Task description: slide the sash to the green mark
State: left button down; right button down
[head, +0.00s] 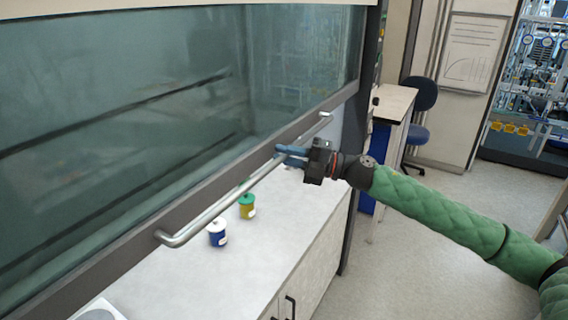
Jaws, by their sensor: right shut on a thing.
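The sash (150,110) is a large tinted glass pane with a dark grey bottom frame, and it fills the left and middle of the head view. A silver bar handle (215,208) runs along its lower frame. My right gripper (284,154) has its blue fingers shut on this handle, toward its far end. The sash is partly raised, with an open gap between its lower frame and the worktop. The green mark cannot be made out in this view. My left gripper is not in view.
A white-and-blue jar (217,234) and a green-and-yellow jar (247,207) stand on the pale worktop (185,275) under the sash. A dark side post (362,130) borders the opening. A blue chair (420,105) and side bench stand beyond; the floor at right is clear.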

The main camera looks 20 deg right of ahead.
jog(key=shift+r, duration=0.15)
jog(key=c, duration=1.4)
grip_release()
jog(key=shift+o, duration=0.2)
